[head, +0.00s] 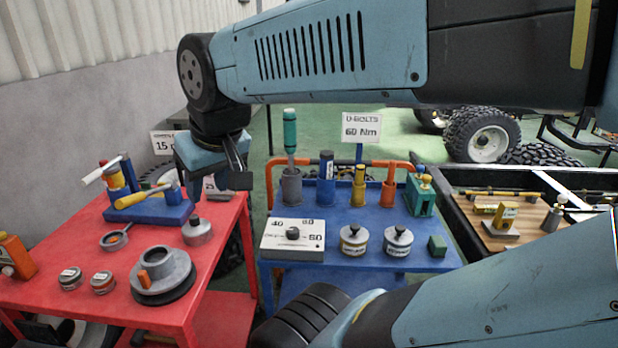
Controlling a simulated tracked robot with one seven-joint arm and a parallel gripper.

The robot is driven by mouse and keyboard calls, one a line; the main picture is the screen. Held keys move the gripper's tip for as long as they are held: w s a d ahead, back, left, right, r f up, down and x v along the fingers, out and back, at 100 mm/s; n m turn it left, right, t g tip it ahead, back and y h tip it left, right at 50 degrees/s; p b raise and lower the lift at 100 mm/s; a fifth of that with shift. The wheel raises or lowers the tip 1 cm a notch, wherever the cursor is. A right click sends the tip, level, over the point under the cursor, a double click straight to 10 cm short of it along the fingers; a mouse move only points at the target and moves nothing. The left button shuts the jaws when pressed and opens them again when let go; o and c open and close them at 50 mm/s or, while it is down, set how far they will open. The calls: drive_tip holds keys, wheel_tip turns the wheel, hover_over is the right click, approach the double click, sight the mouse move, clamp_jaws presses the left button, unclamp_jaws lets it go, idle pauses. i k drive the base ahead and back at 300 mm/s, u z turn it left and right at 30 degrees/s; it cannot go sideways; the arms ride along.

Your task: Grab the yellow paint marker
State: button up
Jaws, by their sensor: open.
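A yellow marker-like stick (359,174) with a dark top stands upright in a yellow holder (357,194) at the back of the blue cart. It looks like the yellow paint marker. My gripper (240,180) hangs at the end of my arm, left of this row and over the gap between the red and blue carts. It is open and apart from the marker, with nothing seen between its fingers.
On the blue cart (330,222), a teal-handled tool (290,135) and a dark-blue-topped item (326,165) stand left of the marker. A sign (361,126) rises behind. Lidded tins (354,241) stand in front.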

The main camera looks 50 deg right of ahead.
sight(360, 169)
drive_tip(key=k, duration=1.8)
drive_tip(key=z, duration=1.25)
drive_tip(key=i, duration=1.4)
drive_tip(key=z, duration=0.1)
